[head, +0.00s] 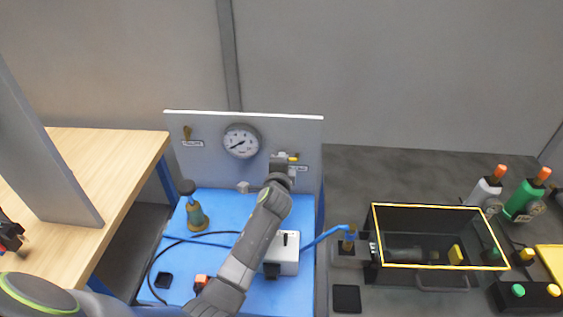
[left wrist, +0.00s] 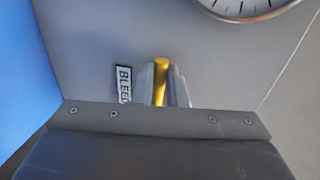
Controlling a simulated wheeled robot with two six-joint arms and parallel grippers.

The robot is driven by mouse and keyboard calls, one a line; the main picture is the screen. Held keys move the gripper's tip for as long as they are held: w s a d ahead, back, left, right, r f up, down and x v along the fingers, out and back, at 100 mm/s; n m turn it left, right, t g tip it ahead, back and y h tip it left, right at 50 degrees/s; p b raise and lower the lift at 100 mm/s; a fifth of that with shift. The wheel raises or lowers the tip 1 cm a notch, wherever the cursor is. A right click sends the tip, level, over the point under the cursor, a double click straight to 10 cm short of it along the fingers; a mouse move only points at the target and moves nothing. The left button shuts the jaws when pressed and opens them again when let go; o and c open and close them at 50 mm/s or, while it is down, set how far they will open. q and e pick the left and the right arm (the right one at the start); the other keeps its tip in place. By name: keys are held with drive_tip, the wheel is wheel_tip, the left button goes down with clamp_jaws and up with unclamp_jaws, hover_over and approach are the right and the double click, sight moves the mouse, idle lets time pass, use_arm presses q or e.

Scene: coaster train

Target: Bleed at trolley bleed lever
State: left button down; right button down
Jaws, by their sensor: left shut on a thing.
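The yellow bleed lever (left wrist: 161,83) stands out from the grey panel (head: 215,125) beside a label reading "BLEED" (left wrist: 123,83). In the head view a small yellow part of the lever (head: 293,158) shows at the panel's upper right. My left gripper (head: 283,163) reaches up to the panel there. In the left wrist view its fingers (left wrist: 161,85) are closed around the lever, one on each side. The lever's base is hidden behind the fingers and gripper body. My right gripper is in neither view.
The blue trolley top (head: 215,215) holds a brass fitting (head: 195,215), a white box (head: 287,262) and hoses. A yellow-rimmed black crate (head: 440,207) stands right; a wooden table (head: 100,150) stands left.

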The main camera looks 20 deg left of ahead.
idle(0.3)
use_arm(q)
drive_tip(key=c, duration=1.5)
unclamp_jaws()
drive_tip(key=shift+o, duration=0.2)
